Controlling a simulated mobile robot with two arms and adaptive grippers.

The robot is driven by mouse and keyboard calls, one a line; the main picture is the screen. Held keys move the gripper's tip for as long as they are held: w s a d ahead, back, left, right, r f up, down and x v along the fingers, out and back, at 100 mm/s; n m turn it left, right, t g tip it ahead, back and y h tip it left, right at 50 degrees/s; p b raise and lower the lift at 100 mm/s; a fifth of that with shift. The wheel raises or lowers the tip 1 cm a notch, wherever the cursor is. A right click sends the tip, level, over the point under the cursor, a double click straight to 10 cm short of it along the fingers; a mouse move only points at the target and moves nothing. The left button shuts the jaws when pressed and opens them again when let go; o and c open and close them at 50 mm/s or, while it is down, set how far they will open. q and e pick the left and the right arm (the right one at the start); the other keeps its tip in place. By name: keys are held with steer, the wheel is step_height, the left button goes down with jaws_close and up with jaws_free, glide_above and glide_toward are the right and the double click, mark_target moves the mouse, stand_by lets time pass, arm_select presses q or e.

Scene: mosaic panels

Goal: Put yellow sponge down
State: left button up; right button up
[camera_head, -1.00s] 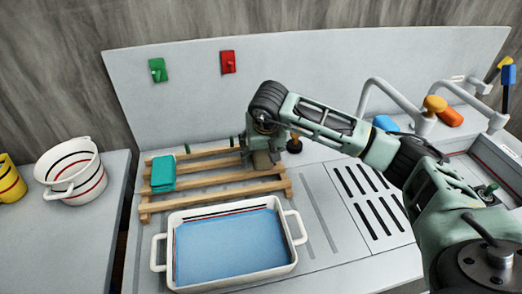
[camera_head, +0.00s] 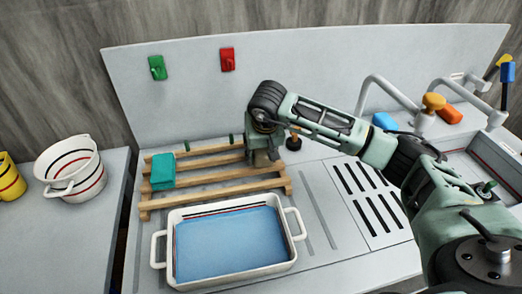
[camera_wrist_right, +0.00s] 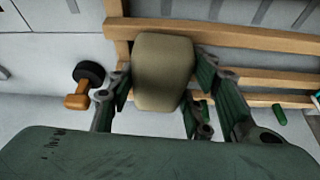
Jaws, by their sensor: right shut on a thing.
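The sponge (camera_head: 264,158) is a dull yellow-beige block with rounded edges. It is upright at the right end of the wooden slatted rack (camera_head: 218,184). My right gripper (camera_head: 262,141) is shut on it from above. In the right wrist view the sponge (camera_wrist_right: 163,70) sits between the fingers of my right gripper (camera_wrist_right: 160,92), over or against the rack's end rail (camera_wrist_right: 116,28). I cannot tell whether its underside touches the rack. My left gripper is not in view.
A teal block (camera_head: 163,173) lies on the rack's left part. A white tray of blue water (camera_head: 287,262) stands in front. A dark-headed, orange-handled item (camera_head: 294,142) is just right of the gripper. A white bucket (camera_head: 83,186) is far left. The rack's middle is free.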

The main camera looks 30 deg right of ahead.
mark_target(265, 149)
steer(key=shift+r, duration=0.45)
steer(key=r, duration=0.1)
steer(key=r+b, duration=0.2)
steer(key=shift+s+d+r, duration=0.25)
steer(key=shift+s+d, duration=0.05)
steer(key=shift+s, duration=0.1)
steer(key=s+d+r+b, duration=0.35)
steer(key=s+r, duration=0.25)
steer(key=s, duration=0.3)
steer(key=s+a+f+n, duration=0.2)
steer(key=a+f, duration=0.1)
steer(key=a, duration=0.4)
steer(key=s+a+f+n+y, duration=0.1)
steer(key=s+a+f, duration=0.1)
steer(key=a+f, duration=0.2)
steer(key=a, duration=0.3)
steer(key=shift+s+a+n+p, duration=0.25)
steer(key=shift+s+n+p, duration=0.1)
steer(key=shift+n+p, duration=0.05)
steer(key=shift+d+f, duration=0.1)
